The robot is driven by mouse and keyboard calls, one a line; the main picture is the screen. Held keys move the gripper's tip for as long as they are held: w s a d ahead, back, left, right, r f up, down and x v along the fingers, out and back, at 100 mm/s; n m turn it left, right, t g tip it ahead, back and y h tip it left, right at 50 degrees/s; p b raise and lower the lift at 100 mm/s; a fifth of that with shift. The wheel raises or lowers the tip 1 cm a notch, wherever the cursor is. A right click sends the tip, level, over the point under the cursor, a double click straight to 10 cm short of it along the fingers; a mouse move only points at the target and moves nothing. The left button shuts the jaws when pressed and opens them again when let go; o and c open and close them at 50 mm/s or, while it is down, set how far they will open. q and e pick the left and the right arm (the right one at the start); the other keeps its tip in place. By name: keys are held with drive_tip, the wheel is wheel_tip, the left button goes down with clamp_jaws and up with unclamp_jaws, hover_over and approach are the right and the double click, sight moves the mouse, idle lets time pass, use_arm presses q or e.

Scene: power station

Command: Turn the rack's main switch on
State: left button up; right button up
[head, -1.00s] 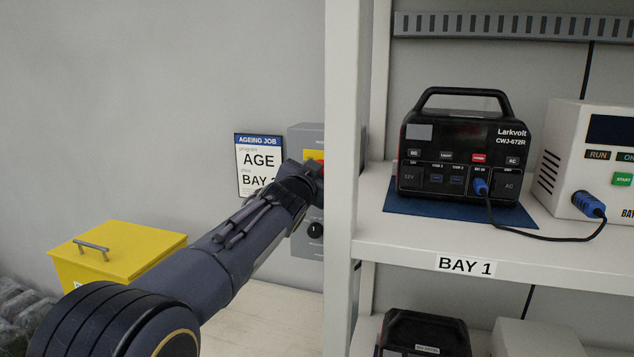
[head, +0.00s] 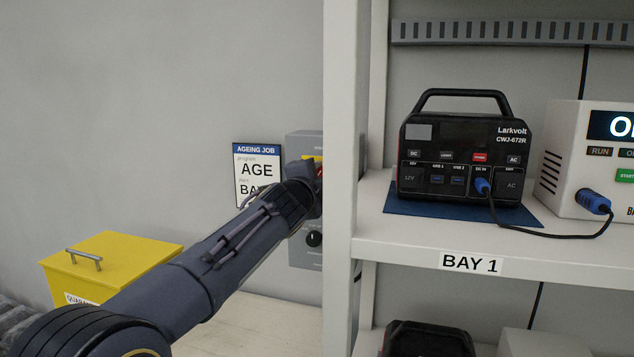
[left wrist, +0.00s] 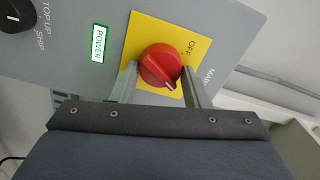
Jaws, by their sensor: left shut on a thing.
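The main switch is a red rotary knob (left wrist: 160,66) on a yellow plate (left wrist: 196,46) marked OFF, on a grey control box (head: 304,255) beside the rack. My left gripper (left wrist: 158,80) is shut on the knob, one finger at each side. The knob's white mark points toward my gripper, away from the OFF lettering. A POWER label (left wrist: 99,44) on the box is lit with a green border. In the head view my left gripper (head: 314,176) mostly hides the knob. My right gripper is not in view.
The rack's white upright (head: 340,200) stands close to the right of my left gripper. A black power station (head: 460,150) is cabled to a white unit (head: 575,150) with a lit display. A yellow bin (head: 110,265) stands at the left. A black selector knob (head: 314,239) sits lower on the box.

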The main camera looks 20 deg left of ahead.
use_arm(q)
drive_tip(key=shift+m, duration=1.3)
drive_tip(key=o, duration=0.9)
drive_tip(key=shift+o, duration=0.2)
drive_tip(key=s+b, duration=0.4)
drive_tip(key=s, duration=0.3)
drive_tip(key=shift+s+a, duration=0.15)
drive_tip(key=shift+s, duration=0.25)
drive_tip(key=shift+f, duration=0.15)
